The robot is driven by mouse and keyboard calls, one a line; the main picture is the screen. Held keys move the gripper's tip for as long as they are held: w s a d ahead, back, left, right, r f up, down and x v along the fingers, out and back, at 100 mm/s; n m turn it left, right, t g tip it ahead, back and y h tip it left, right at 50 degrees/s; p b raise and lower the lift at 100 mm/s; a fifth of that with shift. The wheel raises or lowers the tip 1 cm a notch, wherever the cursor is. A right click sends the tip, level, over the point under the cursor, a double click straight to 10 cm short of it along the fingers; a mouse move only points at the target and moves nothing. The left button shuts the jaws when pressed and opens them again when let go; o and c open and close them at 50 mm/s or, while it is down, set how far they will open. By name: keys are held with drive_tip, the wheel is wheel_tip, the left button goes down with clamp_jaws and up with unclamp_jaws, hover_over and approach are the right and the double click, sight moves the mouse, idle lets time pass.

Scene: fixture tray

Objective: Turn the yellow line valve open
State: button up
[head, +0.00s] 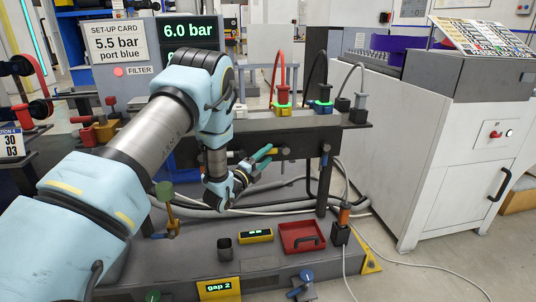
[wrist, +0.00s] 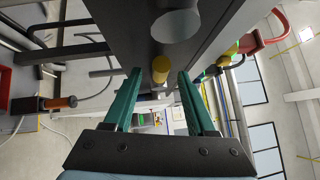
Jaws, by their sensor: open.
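My gripper (head: 268,153) is at the front rail of the fixture, its two teal fingers apart and pointing right. In the wrist view the open fingers (wrist: 160,76) stand on either side of a short yellow cylinder (wrist: 160,66) on the dark rail, with a gap visible on both sides. It looks like part of the yellow line valve; its turn position cannot be told. A larger grey cylinder (wrist: 175,24) lies just past the yellow one.
The dark rail (wrist: 110,12) is close to the fingers. A red-hosed yellow fitting (head: 283,109) and a blue fitting (head: 321,106) stand above it. Below are a red tray (head: 302,251), a yellow gauge (head: 256,236) and a green-knobbed valve (head: 165,192). Loose hoses run behind.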

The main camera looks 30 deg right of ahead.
drive_tip(key=shift+w+d+r, duration=0.1)
drive_tip(key=shift+w+d, duration=0.15)
drive_tip(key=shift+d, duration=0.3)
clamp_jaws()
idle(1.1)
